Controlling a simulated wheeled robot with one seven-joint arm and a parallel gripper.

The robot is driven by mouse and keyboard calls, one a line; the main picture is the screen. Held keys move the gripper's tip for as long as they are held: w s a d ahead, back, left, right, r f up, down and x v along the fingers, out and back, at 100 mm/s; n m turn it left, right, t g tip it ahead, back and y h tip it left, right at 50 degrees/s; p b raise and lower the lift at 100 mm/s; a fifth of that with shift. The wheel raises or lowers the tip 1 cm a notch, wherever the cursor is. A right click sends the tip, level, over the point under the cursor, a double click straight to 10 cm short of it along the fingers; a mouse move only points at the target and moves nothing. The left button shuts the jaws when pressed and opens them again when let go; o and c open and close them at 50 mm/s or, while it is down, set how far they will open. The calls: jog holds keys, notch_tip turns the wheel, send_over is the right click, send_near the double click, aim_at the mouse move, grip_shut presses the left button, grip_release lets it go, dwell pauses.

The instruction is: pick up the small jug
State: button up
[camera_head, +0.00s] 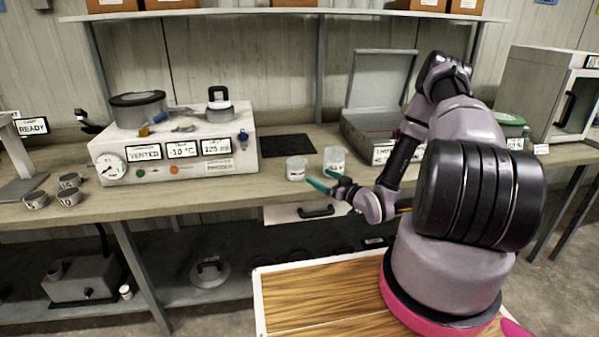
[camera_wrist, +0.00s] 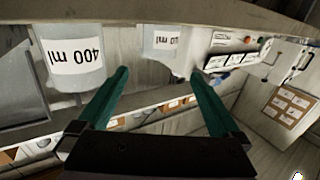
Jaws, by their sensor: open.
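Two clear jugs stand upright near the front edge of the bench. The smaller jug (camera_head: 296,168) is on the left in the head view, with the larger jug (camera_head: 335,159) just right of it. In the wrist view, which is upside down, the larger jug (camera_wrist: 72,60) reads "400 ml". The smaller jug (camera_wrist: 164,40) has a partly readable label and shows between and beyond the teal fingertips. My gripper (camera_head: 324,180) is open and empty, in front of the jugs; it also shows in the wrist view (camera_wrist: 158,76). The exact gap to the smaller jug is unclear.
A white instrument box (camera_head: 175,150) stands left of the jugs, with a black mat (camera_head: 287,145) between. An open grey case (camera_head: 372,125) is behind right. A drawer (camera_head: 305,212) with a black handle is below the bench edge.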

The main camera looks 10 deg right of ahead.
aim_at(303, 166)
jog(key=x, duration=1)
jog(key=shift+w+a+r, duration=0.1)
jog(key=shift+w, duration=0.15)
jog(key=c, duration=1)
jog(key=shift+c, duration=0.2)
